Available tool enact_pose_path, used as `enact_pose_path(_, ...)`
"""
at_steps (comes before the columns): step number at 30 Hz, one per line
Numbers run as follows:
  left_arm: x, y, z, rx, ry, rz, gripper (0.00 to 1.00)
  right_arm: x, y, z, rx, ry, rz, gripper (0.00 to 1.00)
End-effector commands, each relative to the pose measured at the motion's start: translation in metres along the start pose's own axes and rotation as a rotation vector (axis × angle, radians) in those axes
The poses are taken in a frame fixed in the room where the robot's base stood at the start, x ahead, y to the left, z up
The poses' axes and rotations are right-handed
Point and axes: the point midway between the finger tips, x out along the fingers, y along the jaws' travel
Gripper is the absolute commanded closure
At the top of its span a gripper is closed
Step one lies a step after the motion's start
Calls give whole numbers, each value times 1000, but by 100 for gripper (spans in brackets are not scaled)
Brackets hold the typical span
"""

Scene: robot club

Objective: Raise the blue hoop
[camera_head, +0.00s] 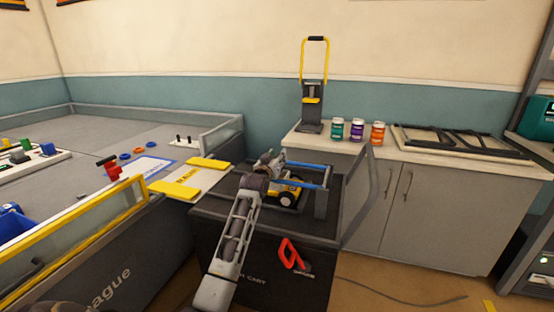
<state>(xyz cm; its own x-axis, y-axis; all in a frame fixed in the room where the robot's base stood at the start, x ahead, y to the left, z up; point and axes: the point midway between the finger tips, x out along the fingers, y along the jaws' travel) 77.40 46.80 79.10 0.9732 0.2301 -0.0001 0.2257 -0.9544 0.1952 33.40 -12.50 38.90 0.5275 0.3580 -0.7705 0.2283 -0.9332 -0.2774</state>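The blue hoop (310,186) is a low bar frame with two blue sides, lying roughly level over a small yellow wheeled robot (287,193) on the black cart (262,232). A grey post (321,203) stands at its right end. My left gripper (272,160) is at the left end of the hoop, over the cart top. My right gripper is not in view.
A red handle (290,253) is on the cart's front and a grey bar (364,200) rises at its right. The counter (430,163) behind holds three jars (357,131) and a yellow-handled stand (313,100). A walled game field (88,128) lies left.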

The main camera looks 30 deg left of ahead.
Motion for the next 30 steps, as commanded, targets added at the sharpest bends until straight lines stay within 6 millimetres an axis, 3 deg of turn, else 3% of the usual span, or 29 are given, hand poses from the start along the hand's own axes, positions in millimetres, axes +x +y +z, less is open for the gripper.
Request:
enact_pose_path(5,0,0,0,0,0,0,63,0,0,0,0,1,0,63)
enact_pose_path(14,0,0,0,0,0,0,99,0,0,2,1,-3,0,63)
enact_pose_path(30,0,3,-2,7,0,4,100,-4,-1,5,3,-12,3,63)
